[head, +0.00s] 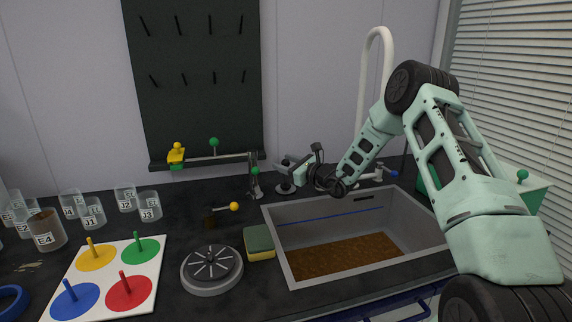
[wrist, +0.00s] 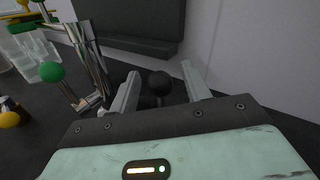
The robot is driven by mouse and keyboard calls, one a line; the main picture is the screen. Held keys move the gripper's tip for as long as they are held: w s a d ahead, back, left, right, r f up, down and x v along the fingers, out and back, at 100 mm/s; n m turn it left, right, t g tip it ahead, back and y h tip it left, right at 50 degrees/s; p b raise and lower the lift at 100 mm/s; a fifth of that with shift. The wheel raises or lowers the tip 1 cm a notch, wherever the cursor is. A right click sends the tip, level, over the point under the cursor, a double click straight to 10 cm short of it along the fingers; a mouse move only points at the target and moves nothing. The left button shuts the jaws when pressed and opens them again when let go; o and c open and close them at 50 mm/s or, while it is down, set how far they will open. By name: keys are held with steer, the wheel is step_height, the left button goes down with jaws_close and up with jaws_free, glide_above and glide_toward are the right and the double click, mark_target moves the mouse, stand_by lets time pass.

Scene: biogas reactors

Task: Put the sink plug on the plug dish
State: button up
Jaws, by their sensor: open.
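My gripper (head: 288,168) is open at the back left corner of the sink; its fingers also show in the wrist view (wrist: 160,88). A black ball knob (wrist: 159,82) on a thin stem, which looks like the sink plug's handle, stands between the fingers with a gap on both sides. In the head view the grey base of this likely sink plug (head: 285,188) sits on the dark counter, partly hidden by my gripper. A round grey dish with radial slots (head: 212,266), likely the plug dish, lies at the front of the counter, with nothing seen on it.
The sink (head: 300,277) holds brown liquid. A green and yellow sponge (head: 259,243) lies between dish and sink. A metal fixture with a green ball (wrist: 52,72) stands close left of my gripper. A white peg board (head: 107,280) and labelled cups (head: 93,213) are left.

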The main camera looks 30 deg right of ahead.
steer(key=b+v, duration=0.2)
steer(key=v, duration=1)
steer(key=s+a+r+n+g+y, duration=0.2)
steer(key=a+n+g+y, duration=0.15)
steer(key=a, duration=0.65)
steer(key=s+a+r+n+g+y, duration=0.1)
steer(key=s+a+n+g+y, duration=0.15)
steer(key=a+n, duration=0.45)
steer(key=s+a+n+g+y, duration=0.2)
steer(key=s+a+n+g, duration=0.45)
steer(key=a, duration=0.85)
steer(key=s+a+n+g+h, duration=0.2)
steer(key=s+a+n+g, duration=0.15)
steer(key=s, duration=0.35)
steer(key=s+a+n+g+h, duration=0.2)
steer(key=s+a+n+g, duration=0.15)
steer(key=s, duration=0.45)
steer(key=s+d+f+n+t+h, duration=0.1)
steer(key=s+d+n+t+h, duration=0.1)
steer(key=s+n+h, duration=0.7)
steer(key=s+d+n, duration=0.1)
steer(key=s+n, duration=0.2)
steer(key=n, duration=0.1)
steer(key=shift+s+d+n, duration=0.2)
steer(key=shift+s+n, duration=0.15)
steer(key=shift+n, duration=0.05)
steer(key=shift+f, duration=0.1)
